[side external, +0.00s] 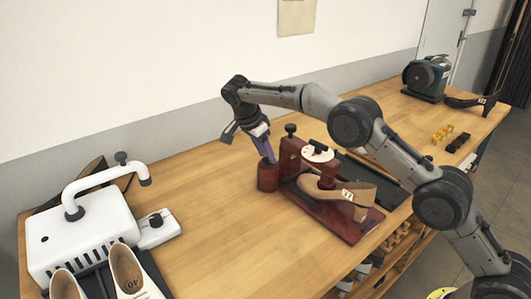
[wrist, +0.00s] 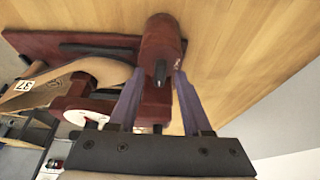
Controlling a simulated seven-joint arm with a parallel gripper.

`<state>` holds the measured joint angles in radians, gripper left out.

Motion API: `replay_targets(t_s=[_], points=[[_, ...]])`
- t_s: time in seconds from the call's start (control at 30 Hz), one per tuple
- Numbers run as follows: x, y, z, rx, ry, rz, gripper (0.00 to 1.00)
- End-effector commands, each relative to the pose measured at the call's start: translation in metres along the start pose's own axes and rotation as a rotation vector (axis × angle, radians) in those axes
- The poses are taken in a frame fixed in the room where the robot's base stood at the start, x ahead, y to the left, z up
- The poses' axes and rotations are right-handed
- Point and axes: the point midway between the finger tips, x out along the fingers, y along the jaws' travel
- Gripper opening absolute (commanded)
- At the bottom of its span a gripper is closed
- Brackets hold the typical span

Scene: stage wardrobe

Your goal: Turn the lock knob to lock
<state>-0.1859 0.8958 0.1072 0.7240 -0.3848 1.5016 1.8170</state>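A dark red wooden fixture (side external: 343,232) stands on the bench and holds a tan shoe form (side external: 325,190) marked 37. A round white dial (side external: 317,154) with a small dark and red knob at its middle sits on the fixture; the wrist view shows part of the dial (wrist: 84,112). A black ball-topped knob (side external: 290,129) stands on the red upright beside it. I cannot tell which is the lock knob. My gripper (side external: 269,160) points down above a dark red cylinder (side external: 268,179). Its purple fingers are apart, near the cylinder (wrist: 160,35); contact is unclear.
A white machine (side external: 85,232) with a curved arm and pale shoes (side external: 128,270) stand at the left. A dark green grinder (side external: 427,77), yellow pieces (side external: 442,134) and dark blocks (side external: 458,143) are at the far right. Bare bench lies left of the cylinder.

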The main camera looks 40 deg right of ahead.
Motion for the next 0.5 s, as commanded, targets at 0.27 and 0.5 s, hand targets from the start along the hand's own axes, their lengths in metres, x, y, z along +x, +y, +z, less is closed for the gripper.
replay_targets(t_s=[0.27, 0.5], points=[[-0.005, 0.0, 0.0, -0.001, 0.001, -0.001, 0.49], [-0.041, -0.001, 0.001, 0.0, 0.0, -0.004, 0.49]])
